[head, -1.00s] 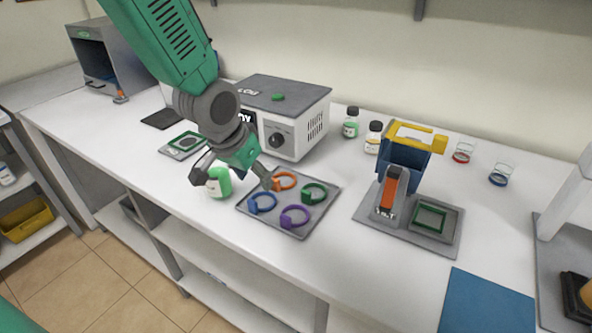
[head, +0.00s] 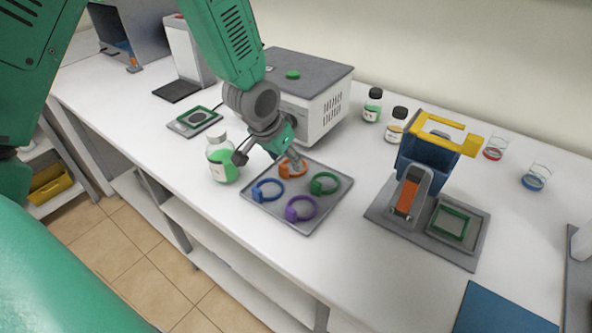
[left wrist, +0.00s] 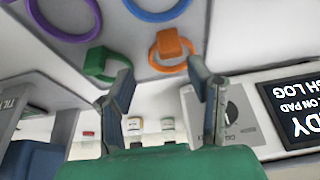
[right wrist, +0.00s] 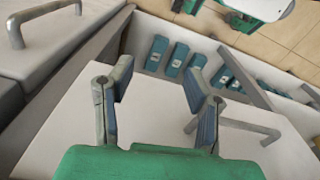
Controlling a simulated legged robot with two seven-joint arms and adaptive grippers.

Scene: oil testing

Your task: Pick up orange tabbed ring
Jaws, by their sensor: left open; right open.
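The orange tabbed ring (head: 289,170) lies at the back of a grey tray (head: 318,216) on the bench. My left gripper (head: 268,161) is open, low over the tray's back left side, with one finger overlapping the ring in the head view. Nothing is held, and contact is not clear. My right gripper (right wrist: 158,95) is open and empty, seen only in the right wrist view.
Blue (head: 267,190), purple (head: 300,209) and green (head: 324,183) tabbed rings share the tray. A bottle of green liquid (head: 222,160) stands close to my left gripper. A grey-topped box (head: 308,95) is behind. A blue-and-yellow device (head: 425,165) stands to the right.

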